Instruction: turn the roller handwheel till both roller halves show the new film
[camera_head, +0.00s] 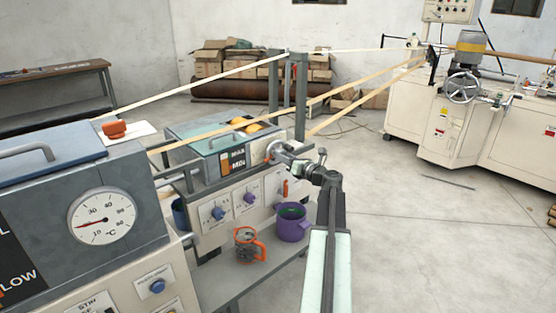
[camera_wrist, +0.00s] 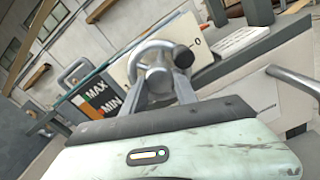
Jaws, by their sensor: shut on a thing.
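The small grey roller handwheel (camera_wrist: 153,52) is on the side of the glue tank, with a black knob at its rim in the wrist view. In the head view the handwheel (camera_head: 273,149) is partly hidden by my gripper (camera_head: 287,158). In the wrist view my gripper (camera_wrist: 160,88) is shut on the handwheel. The roller (camera_head: 257,125) shows as rounded yellow-orange surfaces in the tank top. It is too small to tell what film each half carries.
The tank (camera_head: 205,148) has a MAX/MIN window and knobs below. A purple pot (camera_head: 292,222) and an orange-handled jar (camera_head: 249,245) stand on the shelf beneath. A dial gauge box (camera_head: 102,217) is at left. Paper strips (camera_head: 362,94) run overhead towards the winder (camera_head: 470,120).

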